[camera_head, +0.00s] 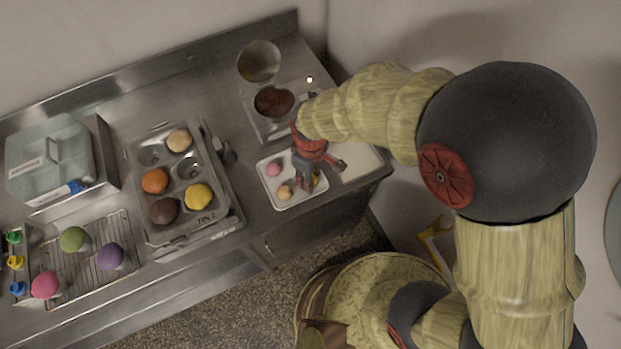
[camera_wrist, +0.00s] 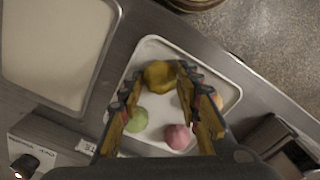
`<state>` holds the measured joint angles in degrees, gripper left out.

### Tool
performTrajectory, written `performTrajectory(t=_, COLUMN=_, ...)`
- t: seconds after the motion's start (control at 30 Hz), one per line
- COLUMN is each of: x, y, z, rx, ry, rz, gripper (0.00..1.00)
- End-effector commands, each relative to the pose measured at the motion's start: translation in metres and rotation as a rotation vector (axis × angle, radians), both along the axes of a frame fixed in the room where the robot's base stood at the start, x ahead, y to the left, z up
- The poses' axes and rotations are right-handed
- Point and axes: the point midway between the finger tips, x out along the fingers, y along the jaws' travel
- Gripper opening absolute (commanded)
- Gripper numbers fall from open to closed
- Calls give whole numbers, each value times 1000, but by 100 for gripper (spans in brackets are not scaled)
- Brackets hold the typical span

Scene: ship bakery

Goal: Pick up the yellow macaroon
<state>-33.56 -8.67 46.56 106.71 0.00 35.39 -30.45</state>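A yellow macaroon (camera_wrist: 159,74) lies on a white tray (camera_wrist: 151,47) in the wrist view, just beyond and between my fingertips. In the head view my gripper largely hides it, with a bit of yellow (camera_head: 316,181) showing. My gripper (camera_wrist: 157,86) is open above the tray, one finger on each side, with nothing visibly held; it also shows in the head view (camera_head: 306,172). Another round yellow piece (camera_head: 199,196) sits in the muffin tin marked TIN 2 (camera_head: 207,222).
The tray also holds a green macaroon (camera_wrist: 137,120), a pink one (camera_wrist: 178,137) and a beige one (camera_head: 284,192), close to my fingers. A pale-filled container (camera_wrist: 58,45) stands beside the tray. A wire rack (camera_head: 88,278) with coloured pieces is at left.

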Motion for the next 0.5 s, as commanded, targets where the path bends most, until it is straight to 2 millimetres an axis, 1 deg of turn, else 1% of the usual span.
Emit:
performTrajectory(t=0.03, x=0, y=0, z=0, rx=0, ry=0, rz=0, gripper=26)
performTrajectory(t=0.13, x=0, y=0, z=0, rx=0, ry=0, rz=0, gripper=21)
performTrajectory(t=0.37, x=0, y=0, z=2, rx=0, ry=0, rz=0, gripper=21)
performTrajectory(t=0.47, x=0, y=0, z=10, rx=1, ry=-2, rz=0, gripper=21)
performTrajectory(t=0.5, x=1, y=0, z=15, rx=1, ry=-2, rz=0, gripper=21)
